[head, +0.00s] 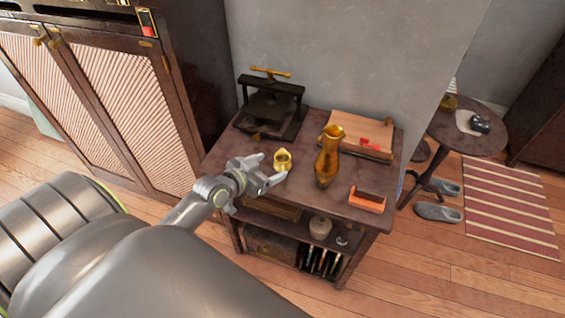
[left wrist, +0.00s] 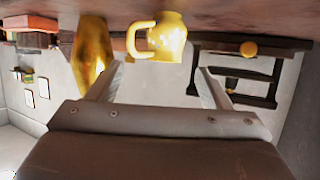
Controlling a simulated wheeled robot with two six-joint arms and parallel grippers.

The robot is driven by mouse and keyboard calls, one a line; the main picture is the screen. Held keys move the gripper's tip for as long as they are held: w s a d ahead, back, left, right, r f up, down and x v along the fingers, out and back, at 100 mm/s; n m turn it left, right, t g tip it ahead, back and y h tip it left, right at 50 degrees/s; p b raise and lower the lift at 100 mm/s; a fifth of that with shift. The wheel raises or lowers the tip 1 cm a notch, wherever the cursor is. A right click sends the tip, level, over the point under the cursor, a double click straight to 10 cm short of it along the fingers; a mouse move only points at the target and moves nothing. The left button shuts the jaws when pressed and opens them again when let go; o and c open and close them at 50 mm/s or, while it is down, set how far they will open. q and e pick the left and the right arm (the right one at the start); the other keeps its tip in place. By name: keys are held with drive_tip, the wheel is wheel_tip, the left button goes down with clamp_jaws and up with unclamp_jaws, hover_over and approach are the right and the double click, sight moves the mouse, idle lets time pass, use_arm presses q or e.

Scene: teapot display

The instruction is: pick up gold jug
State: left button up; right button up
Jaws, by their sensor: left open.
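The small gold jug (head: 283,160) with a handle stands on the dark wooden table (head: 226,158), near its middle. My left gripper (head: 270,168) is open and empty, beside the jug on its left and front side, with its fingers pointing toward it. In the left wrist view, which is upside down, the jug (left wrist: 170,40) shows ahead of the open fingers, its handle toward the left. I cannot tell whether the fingers touch it. My right gripper is not in view.
A tall gold vase (head: 327,163) stands right of the jug. A black press (head: 270,105) is behind it. A wooden board (head: 350,130) and an orange box (head: 367,200) lie farther right.

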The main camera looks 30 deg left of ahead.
sight(278, 160)
use_arm(q)
drive_tip(key=shift+a+x, duration=0.15)
drive_tip(key=shift+x, duration=1.7)
drive_tip(key=shift+a+x, duration=0.15)
drive_tip(key=shift+x, duration=1.7)
drive_tip(key=shift+r, duration=0.1)
drive_tip(key=c, duration=1.1)
